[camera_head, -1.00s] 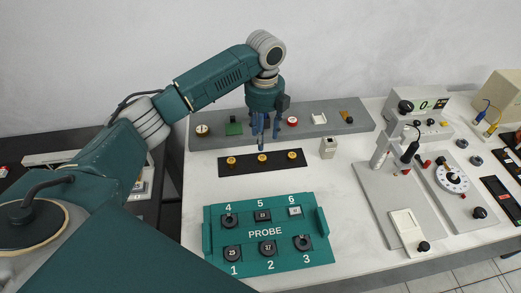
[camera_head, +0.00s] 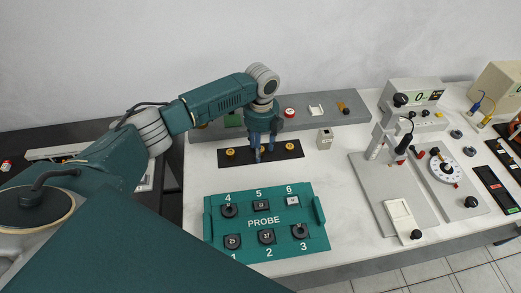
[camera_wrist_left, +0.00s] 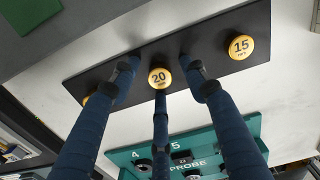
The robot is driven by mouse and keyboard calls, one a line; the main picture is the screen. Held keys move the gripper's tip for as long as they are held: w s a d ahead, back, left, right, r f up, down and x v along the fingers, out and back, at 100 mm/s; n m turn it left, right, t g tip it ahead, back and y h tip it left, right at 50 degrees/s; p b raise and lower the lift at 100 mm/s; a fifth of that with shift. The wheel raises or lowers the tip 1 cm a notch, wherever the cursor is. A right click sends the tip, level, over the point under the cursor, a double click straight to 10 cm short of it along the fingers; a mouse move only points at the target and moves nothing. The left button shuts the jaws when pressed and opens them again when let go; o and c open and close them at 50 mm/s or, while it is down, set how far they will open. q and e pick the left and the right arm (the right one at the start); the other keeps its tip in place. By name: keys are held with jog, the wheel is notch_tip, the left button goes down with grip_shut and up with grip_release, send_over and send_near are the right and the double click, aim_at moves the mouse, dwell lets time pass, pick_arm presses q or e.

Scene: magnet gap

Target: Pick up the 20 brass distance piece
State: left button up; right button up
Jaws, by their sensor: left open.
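The 20 brass distance piece (camera_wrist_left: 158,78) is a round gold disc marked 20 on the black strip (camera_wrist_left: 100,82), seen in the left wrist view. In the head view it is mostly hidden behind my left gripper (camera_head: 262,156), which is low over the middle of the strip (camera_head: 215,157). In the left wrist view my left gripper (camera_wrist_left: 160,84) is open, with two fingers spread either side of the 20 piece and a third in front of it. I cannot tell whether any finger touches it. My right gripper is out of view.
The piece marked 15 (camera_wrist_left: 240,46) sits beside it on the strip; another brass piece (camera_head: 230,152) is at the strip's left end. A green PROBE tray (camera_head: 310,240) lies in front. A grey shelf (camera_head: 345,115) stands behind; a small beige block (camera_head: 325,140) is to the right.

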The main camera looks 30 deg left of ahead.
pick_arm(q)
grip_shut()
jog(key=shift+r, duration=0.15)
